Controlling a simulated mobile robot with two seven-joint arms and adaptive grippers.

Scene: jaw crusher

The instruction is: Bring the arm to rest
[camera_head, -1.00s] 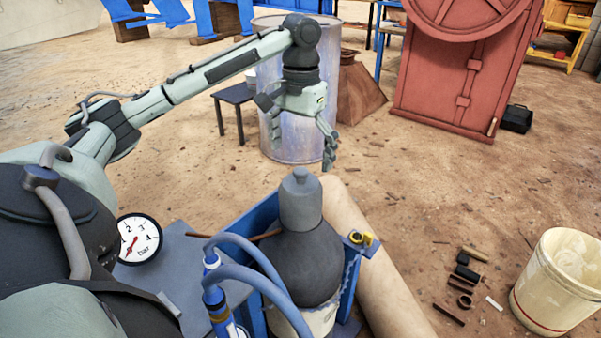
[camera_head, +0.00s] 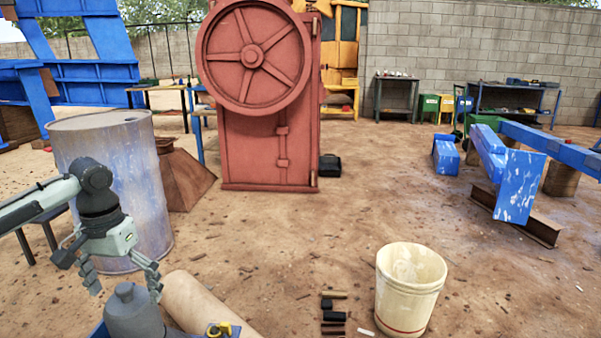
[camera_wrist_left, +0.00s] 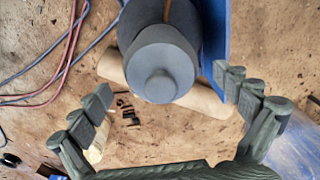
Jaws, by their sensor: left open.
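My left arm (camera_head: 40,200) comes in from the left in the head view. Its left gripper (camera_head: 124,280) hangs down with its fingers spread and nothing between them. Below it stands a dark grey bottle-like object with a knobbed top (camera_head: 128,308), cut off by the lower edge. In the left wrist view the open left gripper (camera_wrist_left: 160,92) has one finger on each side of the picture. The round grey top (camera_wrist_left: 160,72) shows beyond and between the fingers, and I cannot tell the gap exactly. My right gripper is not in view.
A worn blue-grey drum (camera_head: 150,190) stands behind the gripper. A red machine with a spoked wheel (camera_head: 262,130) stands farther back. A cream bucket (camera_head: 408,290) stands at front right, beside small dark pieces (camera_head: 328,316). Open dirt floor lies in the middle.

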